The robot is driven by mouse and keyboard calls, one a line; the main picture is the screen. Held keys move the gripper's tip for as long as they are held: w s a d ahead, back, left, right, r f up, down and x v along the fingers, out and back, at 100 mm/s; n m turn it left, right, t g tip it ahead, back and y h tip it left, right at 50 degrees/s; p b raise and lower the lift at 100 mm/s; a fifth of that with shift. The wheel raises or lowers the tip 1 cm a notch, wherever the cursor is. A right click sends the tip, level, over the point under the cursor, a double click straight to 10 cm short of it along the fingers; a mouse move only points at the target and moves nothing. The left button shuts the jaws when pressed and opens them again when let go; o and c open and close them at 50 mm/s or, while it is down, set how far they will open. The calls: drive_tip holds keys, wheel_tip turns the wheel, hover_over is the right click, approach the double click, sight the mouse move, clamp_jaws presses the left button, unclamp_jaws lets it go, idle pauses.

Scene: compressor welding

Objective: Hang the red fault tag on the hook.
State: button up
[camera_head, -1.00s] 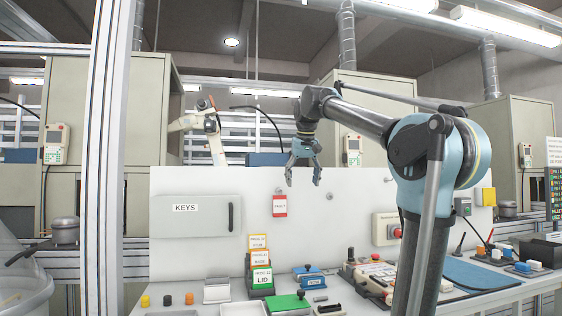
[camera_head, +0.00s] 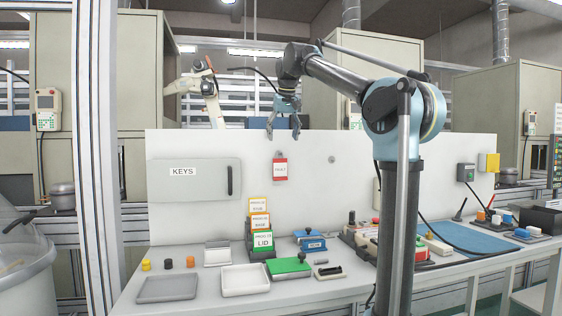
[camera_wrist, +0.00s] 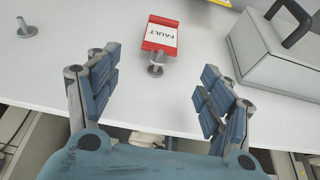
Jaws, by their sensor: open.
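The red and white fault tag (camera_head: 280,170) hangs on the upright white panel, with a peg at its top. In the wrist view the tag (camera_wrist: 160,36) appears upside down, its peg (camera_wrist: 156,62) nearer the jaws. A bare peg (camera_head: 332,159) sticks out of the panel to the tag's right; it also shows in the wrist view (camera_wrist: 26,28). My gripper (camera_head: 284,131) is open and empty, near the panel's top edge and above the tag in the head view. The tag's peg lies roughly midway between the fingers in the wrist view; neither finger visibly touches it.
A grey KEYS cabinet (camera_head: 194,180) with a dark handle is mounted left of the tag. Below, the bench holds a stack of labelled cards (camera_head: 260,225), a green-topped box (camera_head: 290,267), trays (camera_head: 245,280) and a control box (camera_head: 362,232). The panel around the bare peg is clear.

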sight(281, 153)
drive_tip(key=x, duration=1.1)
drive_tip(key=shift+c, duration=0.5)
drive_tip(key=c, duration=1.4)
drive_tip(key=shift+c, duration=0.2)
drive_tip(key=shift+r, duration=0.2)
drive_tip(key=shift+r, duration=0.4)
drive_tip(key=s+d, duration=0.1)
drive_tip(key=s, duration=0.5)
drive_tip(key=shift+d, duration=0.4)
